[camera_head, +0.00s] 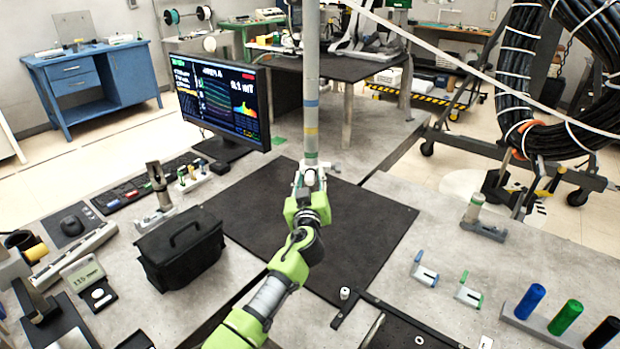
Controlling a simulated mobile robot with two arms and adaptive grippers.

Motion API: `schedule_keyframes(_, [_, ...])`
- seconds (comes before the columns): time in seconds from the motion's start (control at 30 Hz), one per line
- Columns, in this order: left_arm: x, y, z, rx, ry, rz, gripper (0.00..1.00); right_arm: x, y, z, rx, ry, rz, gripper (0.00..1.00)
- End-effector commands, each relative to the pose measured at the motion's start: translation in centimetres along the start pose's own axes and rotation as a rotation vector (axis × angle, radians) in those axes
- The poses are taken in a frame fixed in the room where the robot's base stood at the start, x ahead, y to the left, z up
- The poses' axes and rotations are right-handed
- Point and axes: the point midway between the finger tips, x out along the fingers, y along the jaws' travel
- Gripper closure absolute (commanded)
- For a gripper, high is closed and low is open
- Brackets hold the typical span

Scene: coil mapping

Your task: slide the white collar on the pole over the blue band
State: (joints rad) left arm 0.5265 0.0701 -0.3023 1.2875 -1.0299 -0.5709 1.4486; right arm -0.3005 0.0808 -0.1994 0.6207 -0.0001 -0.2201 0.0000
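The grey pole (311,60) stands upright in the middle of the head view. It carries a blue band (311,103), with a yellow band (311,130) and a green band (311,154) below it. A white piece that looks like the collar (310,178) is low on the pole, below all three bands. My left gripper (310,182) is at this piece, with one finger on each side of it. Its fingers are too small and partly hidden to tell whether they press on it. My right gripper is not in view.
A black mat (370,225) lies under the pole. A monitor (222,100) and a black bag (180,248) stand to the left. Blue, green and black cylinders (565,318) stand at front right. A black cable coil (515,75) hangs at right. A white line crosses above right.

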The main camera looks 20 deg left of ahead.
Motion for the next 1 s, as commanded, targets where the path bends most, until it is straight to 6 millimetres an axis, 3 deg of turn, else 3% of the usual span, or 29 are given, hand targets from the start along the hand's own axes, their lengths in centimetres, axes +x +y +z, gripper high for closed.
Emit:
schedule_keyframes(0.07, [0.0, 0.0, 0.0, 0.000, 0.000, 0.000, 0.66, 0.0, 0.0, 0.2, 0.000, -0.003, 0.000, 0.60])
schedule_keyframes(0.2, [0.0, 0.0, 0.0, 0.000, 0.000, 0.000, 0.97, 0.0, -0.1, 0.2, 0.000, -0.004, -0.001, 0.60])
schedule_keyframes(0.23, [0.0, 0.0, 0.0, 0.000, 0.000, 0.000, 1.00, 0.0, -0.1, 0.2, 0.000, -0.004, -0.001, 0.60])
schedule_keyframes(0.43, [0.0, 0.1, -0.2, 0.000, 0.000, 0.000, 1.00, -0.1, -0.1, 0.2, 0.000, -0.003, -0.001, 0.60])
schedule_keyframes(0.57, [0.0, 0.4, -1.5, -0.003, 0.001, 0.000, 1.00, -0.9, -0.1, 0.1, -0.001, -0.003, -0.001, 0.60])
schedule_keyframes(0.67, [0.0, 0.9, -3.5, -0.005, 0.003, 0.001, 1.00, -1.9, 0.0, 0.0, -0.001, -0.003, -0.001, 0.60])
schedule_keyframes(1.0, [0.0, 3.4, -12.6, -0.006, 0.006, 0.002, 1.00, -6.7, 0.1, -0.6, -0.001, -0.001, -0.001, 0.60])
